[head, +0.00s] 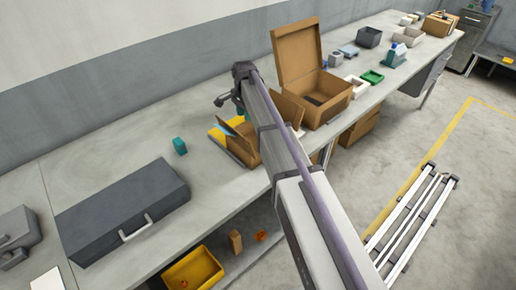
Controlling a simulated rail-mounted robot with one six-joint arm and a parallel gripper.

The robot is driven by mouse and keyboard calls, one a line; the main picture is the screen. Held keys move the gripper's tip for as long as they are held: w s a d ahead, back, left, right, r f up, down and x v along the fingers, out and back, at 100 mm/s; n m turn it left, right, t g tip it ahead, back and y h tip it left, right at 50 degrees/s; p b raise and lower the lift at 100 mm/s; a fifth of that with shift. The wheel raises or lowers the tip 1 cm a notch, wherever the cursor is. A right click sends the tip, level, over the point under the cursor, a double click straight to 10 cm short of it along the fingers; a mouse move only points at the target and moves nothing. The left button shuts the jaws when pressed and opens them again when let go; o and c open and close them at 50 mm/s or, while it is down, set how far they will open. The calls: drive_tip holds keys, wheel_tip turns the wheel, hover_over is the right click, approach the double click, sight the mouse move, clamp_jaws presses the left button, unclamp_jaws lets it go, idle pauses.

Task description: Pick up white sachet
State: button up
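I cannot pick out the white sachet for certain. A small whitish piece (298,132) shows just right of my arm, beside a small open cardboard box (242,150); it is too small to identify. My arm reaches across the bench, and its end hangs above the area by that box. My gripper (222,100) seems to be the small dark part at the arm's far end; its fingers are too small to tell open from shut. My arm hides part of the small box and what is in it.
A large open cardboard box (328,112) stands right of my arm on the long bench (100,150). A white tray (358,86) and a green tray (372,77) lie beyond it. A teal object (180,146) and a dark grey case (120,212) are left. Bare bench lies between.

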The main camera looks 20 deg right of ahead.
sight(246, 127)
wheel_tip(246, 127, down, 8)
drive_tip(key=b, duration=0.6)
drive_tip(key=shift+r, duration=0.25)
drive_tip(key=shift+r+p, duration=0.25)
drive_tip(key=shift+p, duration=0.05)
clamp_jaws()
